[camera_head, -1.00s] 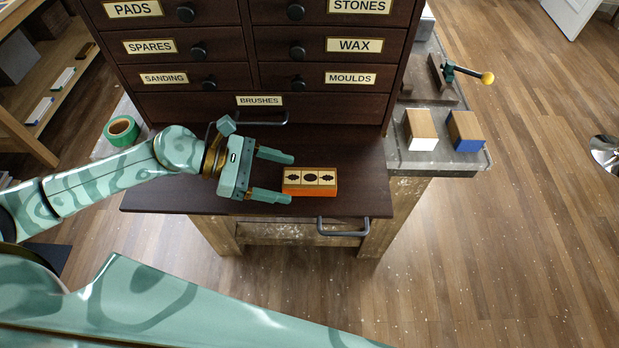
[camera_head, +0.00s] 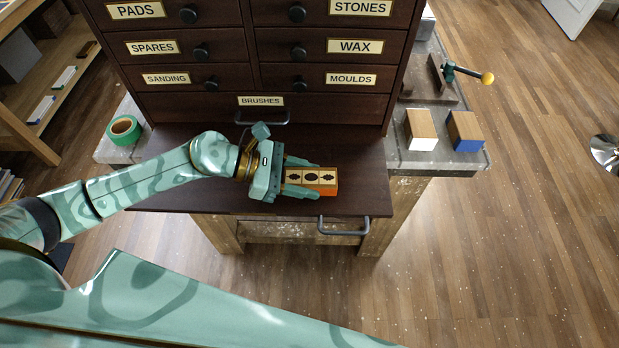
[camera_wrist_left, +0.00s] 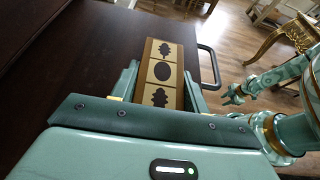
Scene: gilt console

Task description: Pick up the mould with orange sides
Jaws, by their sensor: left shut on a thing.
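The mould with orange sides (camera_head: 328,183) lies on the dark pull-out shelf (camera_head: 360,200). Its pale top has three dark panels: two leaf shapes and an oval between them. My left gripper (camera_head: 314,181) is shut on the mould, one finger along each long side. The mould also shows between the fingers in the left wrist view (camera_wrist_left: 164,70), its near end hidden by the gripper body. It appears to rest on the shelf. My right gripper (camera_wrist_left: 232,95) shows small at the right of the left wrist view, its fingers apart and empty, away from the mould.
A dark cabinet with labelled drawers (camera_head: 190,105) rises behind the shelf. A green tape roll (camera_head: 124,130) sits to the left. A white-sided block (camera_head: 421,130) and a blue-sided block (camera_head: 465,131) stand on the bench to the right. A grey handle (camera_head: 343,228) juts from the shelf's front.

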